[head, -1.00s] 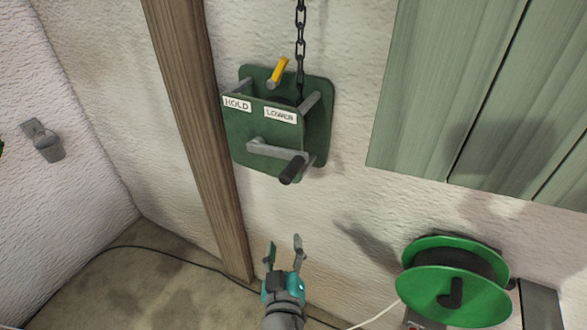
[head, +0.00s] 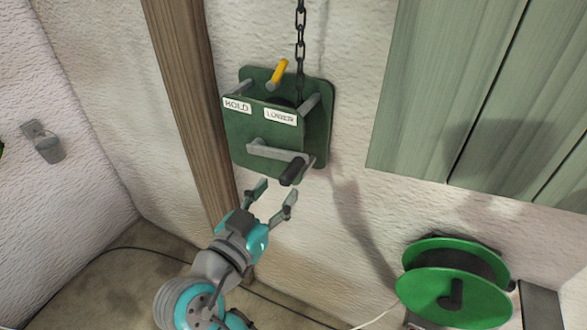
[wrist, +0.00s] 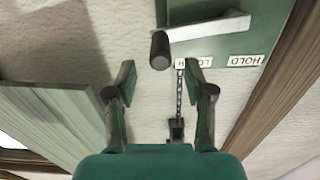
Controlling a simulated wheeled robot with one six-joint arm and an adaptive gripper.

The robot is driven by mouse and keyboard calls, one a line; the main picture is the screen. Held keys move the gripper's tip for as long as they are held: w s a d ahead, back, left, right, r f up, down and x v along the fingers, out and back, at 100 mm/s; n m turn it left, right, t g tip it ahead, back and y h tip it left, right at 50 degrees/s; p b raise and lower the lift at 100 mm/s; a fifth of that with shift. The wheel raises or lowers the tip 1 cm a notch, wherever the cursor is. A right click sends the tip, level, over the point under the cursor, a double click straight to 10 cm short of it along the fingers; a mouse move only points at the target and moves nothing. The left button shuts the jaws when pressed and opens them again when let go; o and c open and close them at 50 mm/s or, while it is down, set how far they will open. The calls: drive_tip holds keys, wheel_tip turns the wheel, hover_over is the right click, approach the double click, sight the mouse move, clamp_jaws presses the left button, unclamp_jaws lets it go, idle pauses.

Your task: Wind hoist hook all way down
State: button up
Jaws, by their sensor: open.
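The green hoist winch box (head: 268,135) is fixed to the white wall, with HOLD and LOWER labels on its front. Its grey crank arm (head: 268,151) points right and ends in a black handle (head: 293,171). A yellow lever (head: 278,73) sticks up at the top, near the LOWER side. A dark chain (head: 300,40) runs up from the box. My gripper (head: 276,196) is open and empty, just below the black handle and apart from it. In the wrist view the handle (wrist: 160,50) shows beyond the open fingers (wrist: 160,82). The hook itself is not clearly seen.
A wooden post (head: 183,110) stands left of the winch. A green hose or cable reel (head: 455,285) is at lower right. Green boards (head: 480,90) cover the upper right wall. A small grey bracket (head: 43,142) is on the left wall.

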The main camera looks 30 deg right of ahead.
sight(293, 170)
drive_tip(key=x, duration=0.8)
clamp_jaws()
